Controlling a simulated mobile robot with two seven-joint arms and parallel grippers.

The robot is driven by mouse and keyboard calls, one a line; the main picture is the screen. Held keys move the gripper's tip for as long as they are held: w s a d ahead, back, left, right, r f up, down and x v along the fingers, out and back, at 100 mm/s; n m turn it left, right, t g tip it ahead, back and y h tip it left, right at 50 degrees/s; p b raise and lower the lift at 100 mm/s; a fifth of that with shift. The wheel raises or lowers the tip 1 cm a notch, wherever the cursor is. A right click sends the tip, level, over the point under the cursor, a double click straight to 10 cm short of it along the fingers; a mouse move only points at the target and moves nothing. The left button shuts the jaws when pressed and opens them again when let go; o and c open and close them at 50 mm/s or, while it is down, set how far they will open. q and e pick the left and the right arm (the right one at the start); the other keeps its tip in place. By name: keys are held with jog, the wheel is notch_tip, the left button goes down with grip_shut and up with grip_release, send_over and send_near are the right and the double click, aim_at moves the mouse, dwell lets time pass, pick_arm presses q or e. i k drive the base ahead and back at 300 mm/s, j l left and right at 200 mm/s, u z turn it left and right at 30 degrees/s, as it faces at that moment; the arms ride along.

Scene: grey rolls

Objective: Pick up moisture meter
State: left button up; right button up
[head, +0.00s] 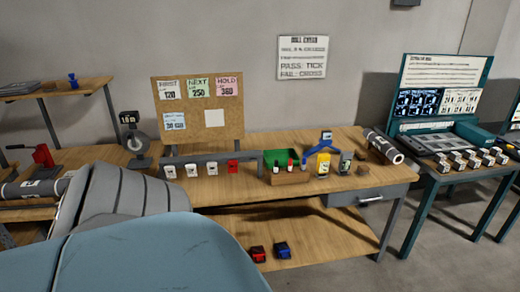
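A blue stand with a small display (325,146) is right behind the two. Neither of my grippers shows in the head view, and nothing touches the yellow device.
White and red tags (201,170) line a rail. A large blue-grey shape covers the lower left.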

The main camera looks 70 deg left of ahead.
aim_at(323, 160)
jog(key=u, duration=1.6)
jog(key=i+u, duration=0.15)
jog(key=i, duration=0.1)
